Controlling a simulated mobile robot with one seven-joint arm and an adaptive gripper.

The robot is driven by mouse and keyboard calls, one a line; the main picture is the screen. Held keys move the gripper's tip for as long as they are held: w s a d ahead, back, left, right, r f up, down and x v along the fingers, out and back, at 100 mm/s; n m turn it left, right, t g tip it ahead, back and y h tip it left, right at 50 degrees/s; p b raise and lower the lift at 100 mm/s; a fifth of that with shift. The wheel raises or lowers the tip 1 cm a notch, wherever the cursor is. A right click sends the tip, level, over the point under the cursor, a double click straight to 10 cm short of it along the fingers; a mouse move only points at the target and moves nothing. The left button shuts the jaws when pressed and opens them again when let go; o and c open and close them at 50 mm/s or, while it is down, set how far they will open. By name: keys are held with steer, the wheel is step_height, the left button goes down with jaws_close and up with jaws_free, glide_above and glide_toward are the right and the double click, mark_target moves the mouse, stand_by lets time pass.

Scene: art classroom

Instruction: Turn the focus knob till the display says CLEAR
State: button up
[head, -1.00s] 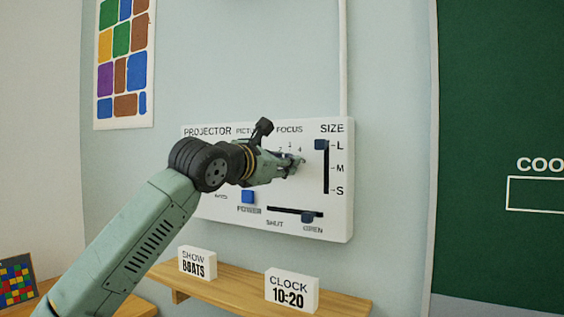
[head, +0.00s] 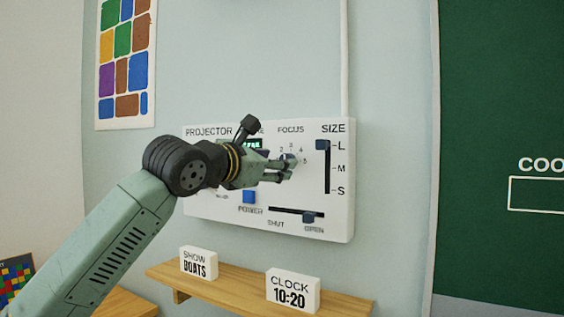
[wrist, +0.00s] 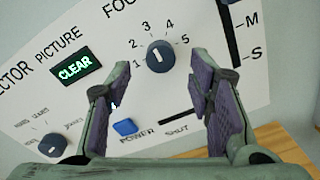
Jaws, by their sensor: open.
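The focus knob (wrist: 160,56) is a dark round knob with a white pointer line, on the white projector panel (wrist: 250,85). Numbers 1 to 5 stand around it, and its pointer aims up, close to the 3. The green display (wrist: 75,67) under PICTURE reads CLEAR in the wrist view; my gripper partly covers the display (head: 254,143) in the head view. My gripper (wrist: 160,85) is open, with its two purple-padded fingers apart. The knob lies beyond the fingertips, and nothing is between the pads. In the head view my gripper (head: 290,168) is in front of the panel.
The panel also has a size slider (head: 323,145) at L, a lower slider (head: 308,217) near OPEN, a blue power button (head: 249,197) and a lower-left knob (wrist: 53,145). A wooden shelf (head: 230,287) below holds the SHOW BOATS (head: 199,263) and CLOCK (head: 293,292) blocks.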

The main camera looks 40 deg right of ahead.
steer(key=v, duration=0.7)
steer(key=shift+s+a, duration=0.2)
steer(key=shift+a, duration=0.1)
